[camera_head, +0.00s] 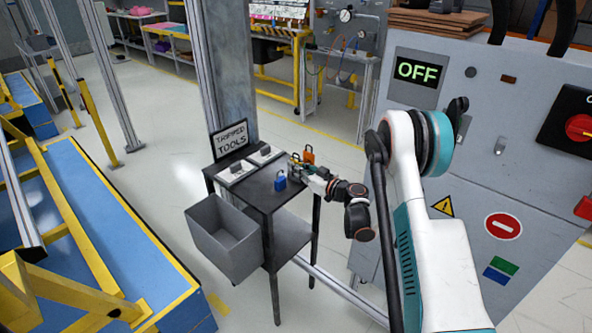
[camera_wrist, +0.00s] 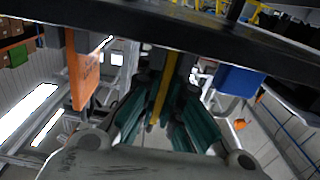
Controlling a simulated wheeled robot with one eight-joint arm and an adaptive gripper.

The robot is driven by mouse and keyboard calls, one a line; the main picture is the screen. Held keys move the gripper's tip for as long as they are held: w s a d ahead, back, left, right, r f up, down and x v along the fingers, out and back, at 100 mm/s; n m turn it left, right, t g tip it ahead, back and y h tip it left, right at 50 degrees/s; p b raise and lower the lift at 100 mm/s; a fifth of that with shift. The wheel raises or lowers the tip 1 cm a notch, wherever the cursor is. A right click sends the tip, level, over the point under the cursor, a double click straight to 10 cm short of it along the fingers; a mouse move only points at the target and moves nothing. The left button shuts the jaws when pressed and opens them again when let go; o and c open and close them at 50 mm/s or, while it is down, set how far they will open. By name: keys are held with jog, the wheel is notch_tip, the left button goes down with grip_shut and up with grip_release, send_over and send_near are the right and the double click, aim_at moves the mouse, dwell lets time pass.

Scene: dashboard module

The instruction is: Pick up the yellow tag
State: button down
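The yellow tag (camera_wrist: 163,88) shows in the wrist view as a narrow upright strip between the two teal fingers of my gripper (camera_wrist: 166,95). The fingers stand close on either side of it. I cannot tell whether they touch it. In the head view my gripper (camera_head: 301,172) is at the right side of the small black table (camera_head: 262,191), among the padlocks. There the tag is too small and too covered by the gripper to make out clearly.
An orange padlock (camera_head: 308,156) stands just behind my gripper and a blue padlock (camera_head: 280,182) just left of it. They also show in the wrist view, orange (camera_wrist: 84,75) and blue (camera_wrist: 240,80). A "TRIPPED TOOLS" sign (camera_head: 230,139) and grey bin (camera_head: 225,238) are at left.

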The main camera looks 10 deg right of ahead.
jog(key=shift+r, duration=0.1)
notch_tip(320, 180, up, 20)
jog(key=p, duration=0.7)
dwell(0.5)
